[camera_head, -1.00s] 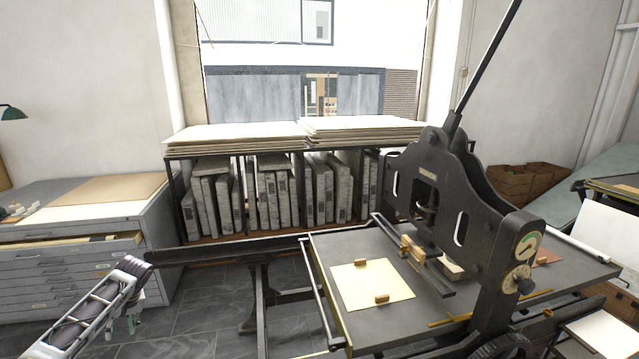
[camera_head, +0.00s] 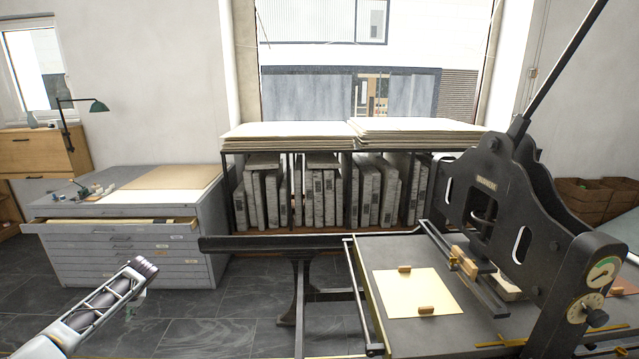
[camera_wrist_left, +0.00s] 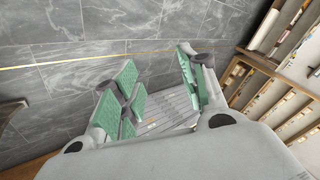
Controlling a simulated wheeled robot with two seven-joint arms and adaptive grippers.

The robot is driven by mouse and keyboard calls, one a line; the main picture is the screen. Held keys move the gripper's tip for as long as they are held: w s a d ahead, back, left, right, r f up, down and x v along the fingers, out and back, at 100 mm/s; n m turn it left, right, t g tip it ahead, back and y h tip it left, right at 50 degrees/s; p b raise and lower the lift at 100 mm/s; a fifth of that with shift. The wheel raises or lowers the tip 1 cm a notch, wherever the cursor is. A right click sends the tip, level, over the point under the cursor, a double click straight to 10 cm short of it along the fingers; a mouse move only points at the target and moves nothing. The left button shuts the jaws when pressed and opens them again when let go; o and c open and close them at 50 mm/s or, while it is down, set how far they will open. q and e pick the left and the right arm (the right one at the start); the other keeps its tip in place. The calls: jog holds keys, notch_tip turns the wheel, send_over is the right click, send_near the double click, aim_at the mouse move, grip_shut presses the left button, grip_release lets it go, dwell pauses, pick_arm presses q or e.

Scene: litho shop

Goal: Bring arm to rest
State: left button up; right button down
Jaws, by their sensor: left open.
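My left arm reaches in from the lower left in the head view. Its gripper (camera_head: 134,304) is mostly hidden behind the wrist, with only a little green showing, over the dark tiled floor left of the press. In the left wrist view my left gripper (camera_wrist_left: 160,90) shows its green-padded fingers spread wide apart. Nothing is between them, so it is open and empty. My right arm and gripper are not in view.
A stone rack (camera_head: 330,237) stands behind. Tiled floor (camera_head: 215,325) is clear.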

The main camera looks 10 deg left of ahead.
pick_arm(q)
jog(key=s+a+f+m+t+y, duration=0.1)
jog(key=s+a+f+m, duration=0.2)
jog(key=s+a+f, duration=0.4)
jog(key=s+a+f+m+y, duration=0.1)
jog(key=s+a+f+m, duration=0.4)
jog(key=s+f, duration=0.45)
jog(key=s+a+f+m+t, duration=0.1)
jog(key=s+a+f+m, duration=0.15)
jog(key=s, duration=0.45)
jog(key=s+a+f+m, duration=0.2)
jog(key=s+f, duration=0.1)
jog(key=s, duration=0.4)
jog(key=s+a+f+m+t, duration=0.1)
jog(key=s+a+f+m, duration=0.1)
jog(key=s, duration=0.6)
jog(key=s+d+f+n+g+h, duration=0.1)
jog(key=s+d+f+h, duration=0.2)
jog(key=d+f, duration=1)
jog(key=s+d+f+n+h, duration=0.1)
jog(key=s+d+f+h, duration=0.15)
jog(key=d+f, duration=1.15)
jog(key=s+d+f+n+h, duration=0.1)
jog(key=d+f+h, duration=0.1)
jog(key=d, duration=1.8)
jog(key=s+d+f+n+h, duration=0.1)
jog(key=s+d+h, duration=0.1)
jog(key=d, duration=1.9)
jog(key=shift+s+f, duration=0.2)
jog(key=shift+f, duration=0.15)
